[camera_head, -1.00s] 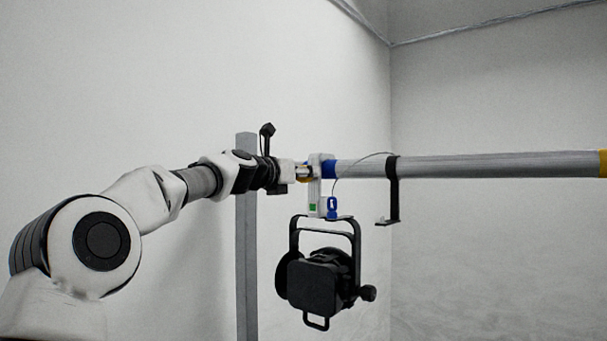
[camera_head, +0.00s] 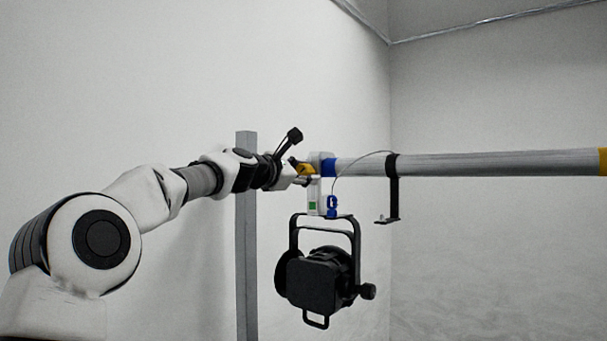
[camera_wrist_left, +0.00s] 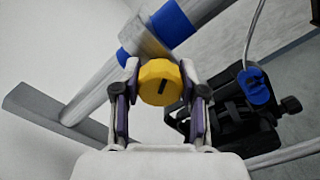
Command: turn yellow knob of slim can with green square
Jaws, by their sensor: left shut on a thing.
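The slim can, a black lamp (camera_head: 322,284), hangs in its yoke below a grey pipe; its body also shows in the left wrist view (camera_wrist_left: 232,125). Its pale clamp bears a green square (camera_head: 312,206). The yellow knob (camera_head: 305,169) is on the clamp's left side. In the left wrist view the knob (camera_wrist_left: 158,82) has a dark slot mark, tilted a little. My left gripper (camera_head: 298,175) is shut on the knob, with a finger on each side of it in the left wrist view (camera_wrist_left: 160,90). My right gripper is not in view.
The grey pipe (camera_head: 490,164) runs to the right, with blue and yellow bands. A blue safety-cable clip (camera_head: 332,206) hangs beside the clamp. A black bracket (camera_head: 393,190) hangs from the pipe further right. A grey post (camera_head: 246,260) stands behind my left arm.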

